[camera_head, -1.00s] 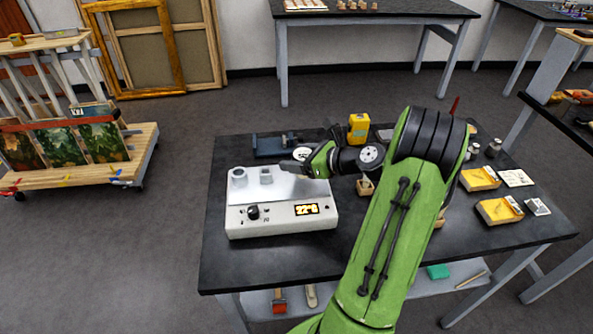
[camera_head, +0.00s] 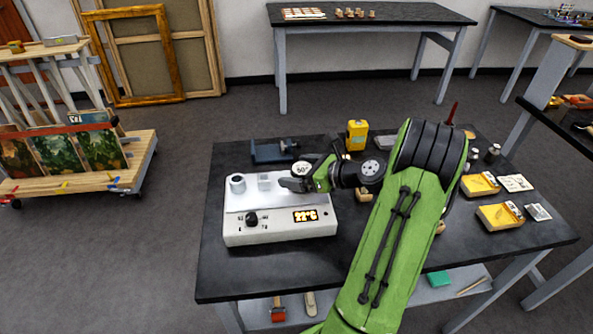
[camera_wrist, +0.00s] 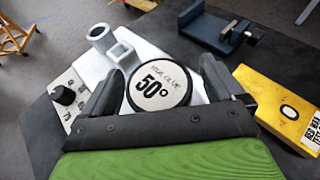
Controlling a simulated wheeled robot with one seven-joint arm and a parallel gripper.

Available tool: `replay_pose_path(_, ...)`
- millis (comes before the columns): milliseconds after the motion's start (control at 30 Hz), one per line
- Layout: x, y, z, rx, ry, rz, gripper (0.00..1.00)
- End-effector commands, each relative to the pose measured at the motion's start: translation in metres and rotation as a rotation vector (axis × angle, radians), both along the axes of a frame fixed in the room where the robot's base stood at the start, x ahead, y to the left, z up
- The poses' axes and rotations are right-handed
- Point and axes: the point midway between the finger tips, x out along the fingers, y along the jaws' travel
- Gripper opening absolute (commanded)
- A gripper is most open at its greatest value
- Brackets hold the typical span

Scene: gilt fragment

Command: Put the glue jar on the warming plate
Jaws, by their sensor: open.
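The glue jar (camera_head: 301,169) has a round pale lid marked "50°"; the wrist view shows this lid (camera_wrist: 159,85) close up. The warming plate (camera_head: 270,232) is a white box with a black knob and a lit display. The jar appears to stand at the right rear of its top; my gripper hides the jar's lower part and the contact. My gripper (camera_head: 292,184) is low over the plate, and in the wrist view its fingers (camera_wrist: 158,95) are open on either side of the jar.
A metal ring (camera_head: 237,183) and a square holder (camera_head: 264,181) stand on the plate's left rear. A yellow box (camera_head: 357,135) and a dark blue clamp-like tool (camera_head: 274,150) are behind. Yellow trays (camera_head: 480,185) lie at the right of the dark table (camera_head: 225,285).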

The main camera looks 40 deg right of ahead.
Motion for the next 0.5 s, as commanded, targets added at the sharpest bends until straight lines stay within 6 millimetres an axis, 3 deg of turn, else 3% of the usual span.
replay_pose_path(300, -0.074, -0.022, 0.036, -0.002, -0.001, -0.008, 0.95)
replay_pose_path(500, -0.097, -0.027, 0.044, -0.003, -0.001, -0.001, 0.95)
